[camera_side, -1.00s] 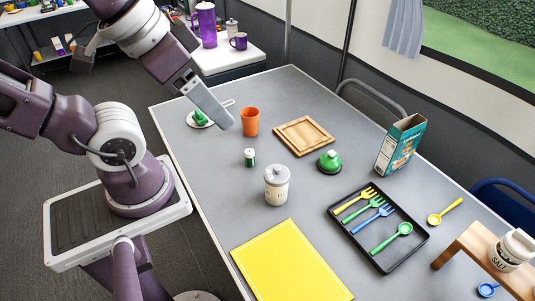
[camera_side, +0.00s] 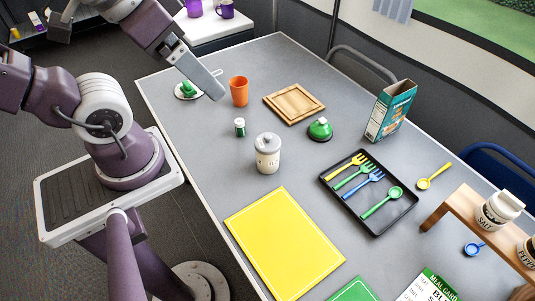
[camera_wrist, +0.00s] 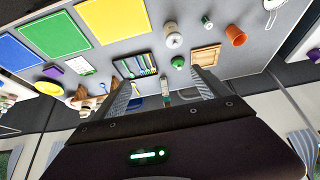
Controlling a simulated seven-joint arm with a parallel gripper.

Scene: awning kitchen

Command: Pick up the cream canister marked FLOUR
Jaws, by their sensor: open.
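A cream canister (camera_side: 267,157) with a grey lid stands upright on the grey table, behind the yellow mat. Its dark lettering is only partly turned to the side camera, so I cannot read the word. It also shows in the wrist view (camera_wrist: 173,40), near the top middle. My gripper (camera_side: 214,92) is above the table's far left part, left of the orange cup and well apart from the canister. In the wrist view my gripper (camera_wrist: 164,88) has its two fingers spread with nothing held between them.
Near the canister are a small green-capped shaker (camera_side: 240,128), a green-topped round object (camera_side: 320,129) and a black tray (camera_side: 353,218) of utensils. An orange cup (camera_side: 239,91), wooden board (camera_side: 294,103) and carton (camera_side: 391,111) stand farther back. A SALT canister (camera_side: 497,210) sits on a wooden riser.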

